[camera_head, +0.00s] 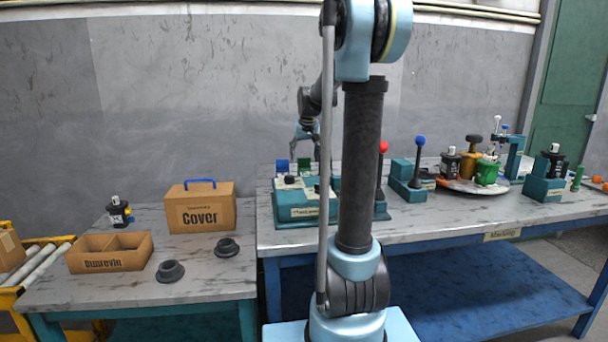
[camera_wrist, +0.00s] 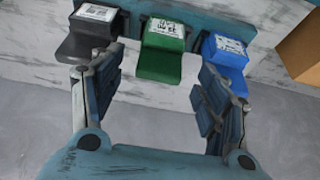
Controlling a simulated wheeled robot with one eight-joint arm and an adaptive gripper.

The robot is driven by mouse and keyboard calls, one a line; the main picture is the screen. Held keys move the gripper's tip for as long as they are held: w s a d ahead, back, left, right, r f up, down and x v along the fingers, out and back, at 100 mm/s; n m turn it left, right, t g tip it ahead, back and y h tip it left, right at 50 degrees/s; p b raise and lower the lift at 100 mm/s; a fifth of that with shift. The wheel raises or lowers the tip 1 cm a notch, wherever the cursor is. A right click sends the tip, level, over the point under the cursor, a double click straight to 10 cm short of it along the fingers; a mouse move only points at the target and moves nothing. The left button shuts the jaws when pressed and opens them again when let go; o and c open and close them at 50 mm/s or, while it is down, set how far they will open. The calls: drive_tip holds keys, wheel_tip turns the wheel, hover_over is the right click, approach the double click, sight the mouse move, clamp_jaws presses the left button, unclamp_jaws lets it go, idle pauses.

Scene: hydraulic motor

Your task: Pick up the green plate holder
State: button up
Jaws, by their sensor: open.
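The green plate holder (camera_wrist: 165,38) is a small green block with a white label and a protruding lip. It sits between a black holder (camera_wrist: 92,28) and a blue holder (camera_wrist: 226,48) in the wrist view. In the head view the green holder (camera_head: 304,165) stands on the teal fixture, right of the blue one (camera_head: 282,167); my arm hides the area to its right. My gripper (camera_wrist: 162,78) is open and empty, its fingers spread either side of the green holder's lip in the picture. In the head view my gripper (camera_head: 303,137) hangs above and behind the holders.
The teal fixture (camera_head: 288,212) stands on the right table (camera_head: 420,232), with red and blue levers (camera_head: 420,160) nearby. A round tray (camera_head: 455,185) with parts lies farther right. The cover box (camera_head: 201,215) and an open divided box (camera_head: 110,262) stand on the left table.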

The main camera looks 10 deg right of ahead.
sight(305, 159)
drive_tip(key=shift+x, duration=1.7)
drive_tip(key=c, duration=1.1)
drive_tip(key=shift+r, duration=0.1)
drive_tip(key=shift+c, duration=0.2)
